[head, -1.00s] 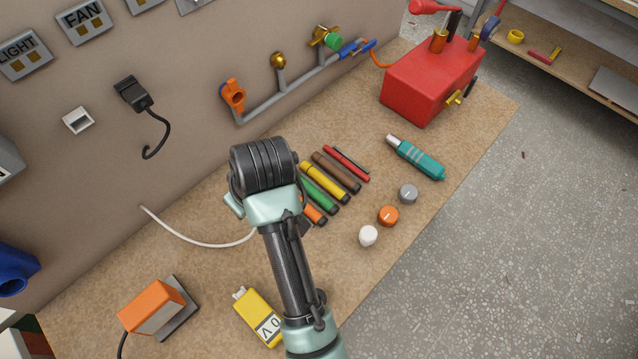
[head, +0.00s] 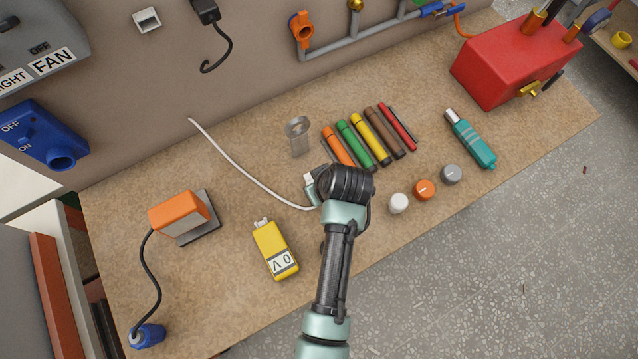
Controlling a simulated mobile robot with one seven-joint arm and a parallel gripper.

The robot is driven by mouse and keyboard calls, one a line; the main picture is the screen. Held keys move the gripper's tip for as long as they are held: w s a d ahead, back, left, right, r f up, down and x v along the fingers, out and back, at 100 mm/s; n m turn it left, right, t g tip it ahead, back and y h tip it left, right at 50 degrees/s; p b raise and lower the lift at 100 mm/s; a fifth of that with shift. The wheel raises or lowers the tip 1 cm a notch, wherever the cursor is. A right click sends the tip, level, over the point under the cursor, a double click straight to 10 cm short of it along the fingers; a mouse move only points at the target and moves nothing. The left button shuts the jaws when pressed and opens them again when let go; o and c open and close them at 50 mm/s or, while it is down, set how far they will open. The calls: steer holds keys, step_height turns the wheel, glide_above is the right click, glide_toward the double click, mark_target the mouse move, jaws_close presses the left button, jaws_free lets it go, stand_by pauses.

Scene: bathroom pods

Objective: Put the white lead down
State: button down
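The white lead (head: 240,171) comes out of the wall at the back and runs in a shallow curve over the brown worktop (head: 225,260) to my gripper (head: 316,190). Its far end is hidden under my wrist. My gripper is over the middle of the worktop, near its front half, pointing down. The fingertips are mostly hidden by my own wrist. The lead follows the gripper, so it appears held there. I cannot see whether its end touches the worktop.
Coloured markers (head: 363,138) and a grey metal piece (head: 298,137) lie behind my gripper. White (head: 398,203), orange (head: 424,189) and grey (head: 451,174) knobs are to its right. A yellow meter (head: 274,248) lies left. Bare worktop lies between the meter and lead.

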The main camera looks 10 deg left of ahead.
steer(key=shift+f, duration=0.4)
steer(key=shift+f, duration=0.1)
steer(key=c, duration=0.5)
jaws_free()
steer(key=shift+r, duration=0.25)
steer(key=v, duration=1.1)
steer(key=shift+s+r, duration=0.15)
steer(key=shift+r, duration=0.2)
